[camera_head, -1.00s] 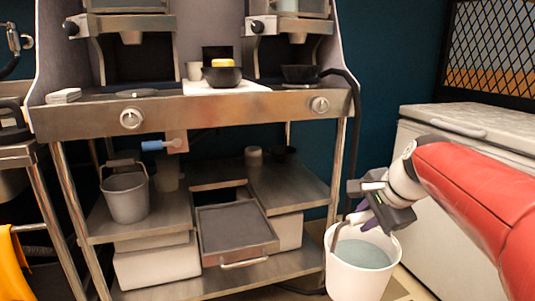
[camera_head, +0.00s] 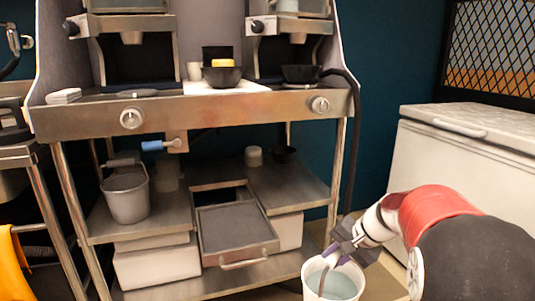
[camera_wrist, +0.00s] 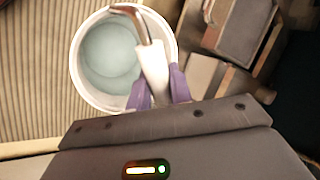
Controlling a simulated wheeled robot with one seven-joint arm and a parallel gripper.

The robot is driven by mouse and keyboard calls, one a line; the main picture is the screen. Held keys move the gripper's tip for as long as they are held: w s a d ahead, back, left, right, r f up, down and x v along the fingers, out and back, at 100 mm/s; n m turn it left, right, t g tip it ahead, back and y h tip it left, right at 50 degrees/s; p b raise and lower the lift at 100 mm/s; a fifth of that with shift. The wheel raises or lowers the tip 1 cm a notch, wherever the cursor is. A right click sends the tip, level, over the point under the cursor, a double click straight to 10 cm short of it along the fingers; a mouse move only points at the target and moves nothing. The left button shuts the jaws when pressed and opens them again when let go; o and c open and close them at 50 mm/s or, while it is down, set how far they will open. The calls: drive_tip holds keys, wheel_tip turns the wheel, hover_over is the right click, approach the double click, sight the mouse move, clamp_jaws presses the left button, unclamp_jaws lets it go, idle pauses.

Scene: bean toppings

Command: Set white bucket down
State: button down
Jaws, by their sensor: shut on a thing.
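The white bucket (camera_head: 314,268) is at the lower right of the head view, cut off by the bottom edge. Its inside looks pale blue-grey. My gripper (camera_head: 338,258) is at its upper rim, shut on the bucket's handle. In the wrist view the purple fingertips of my gripper (camera_wrist: 161,88) close around the white grip of the handle, and the white bucket (camera_wrist: 78,68) hangs or stands beyond them with its round opening facing the camera. The bucket's base is out of view in the head view, so I cannot tell whether it touches the floor.
A steel stand (camera_head: 225,108) with a lower shelf is left of the bucket. A grey bucket (camera_head: 127,196) and an open drawer (camera_head: 238,232) are on that shelf. A white chest (camera_head: 450,165) stands at the right. Ribbed flooring (camera_wrist: 35,70) shows in the wrist view.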

drive_tip(key=s+f+n+g, duration=0.2)
drive_tip(key=f+n, duration=0.1)
drive_tip(key=f, duration=0.9)
drive_tip(key=s+a+f+n+g+y, duration=0.1)
drive_tip(key=s+f+n, duration=0.2)
drive_tip(key=f, duration=0.9)
drive_tip(key=shift+a+n+g, duration=0.15)
drive_tip(key=shift+n+g, duration=0.25)
drive_tip(key=shift+n, duration=0.2)
drive_tip(key=shift+f, duration=0.1)
